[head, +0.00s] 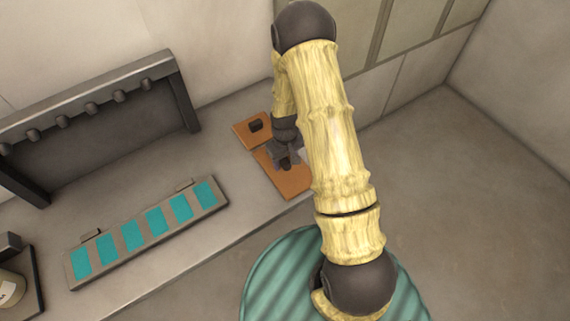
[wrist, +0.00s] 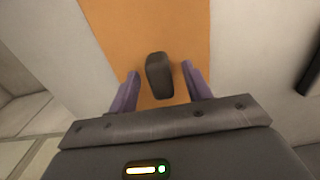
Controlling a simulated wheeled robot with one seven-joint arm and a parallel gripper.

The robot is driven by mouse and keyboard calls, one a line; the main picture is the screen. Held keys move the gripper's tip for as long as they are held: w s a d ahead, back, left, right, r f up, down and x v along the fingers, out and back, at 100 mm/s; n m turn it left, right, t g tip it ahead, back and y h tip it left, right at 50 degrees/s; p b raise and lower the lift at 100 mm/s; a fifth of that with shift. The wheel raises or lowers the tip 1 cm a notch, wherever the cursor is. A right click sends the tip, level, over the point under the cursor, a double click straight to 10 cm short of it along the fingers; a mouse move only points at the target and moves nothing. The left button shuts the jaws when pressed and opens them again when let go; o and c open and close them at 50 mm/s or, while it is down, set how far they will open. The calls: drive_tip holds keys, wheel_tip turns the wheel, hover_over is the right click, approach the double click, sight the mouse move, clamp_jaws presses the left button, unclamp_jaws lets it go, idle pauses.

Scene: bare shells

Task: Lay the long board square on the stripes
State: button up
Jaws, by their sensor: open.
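An orange-brown board (head: 291,183) lies on the grey bench at its right end. A dark block-like knob (head: 256,125) stands on its far part; my arm and gripper cover some of its middle. In the wrist view the orange board (wrist: 110,25) runs under my gripper, with a dark upright knob (wrist: 159,77) on it. My gripper (wrist: 160,74) is open, and its purple fingers appear either side of this knob, apart from it. In the head view my gripper (head: 287,162) is low over the board. Several teal stripes (head: 156,220) lie on a long grey plate, with nothing on them.
A dark rack with pegs (head: 90,100) stands along the wall behind the striped plate (head: 218,207). A jar (head: 10,287) sits in a dark holder at the lower left. A ribbed green round surface (head: 275,270) is at the front. Bare bench lies between plate and board.

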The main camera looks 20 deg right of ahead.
sight(285, 159)
idle(0.4)
clamp_jaws()
drive_tip(key=shift+r, duration=0.1)
wheel_tip(285, 159, up, 10)
drive_tip(key=shift+f+b, duration=0.1)
drive_tip(key=shift+b, duration=1.15)
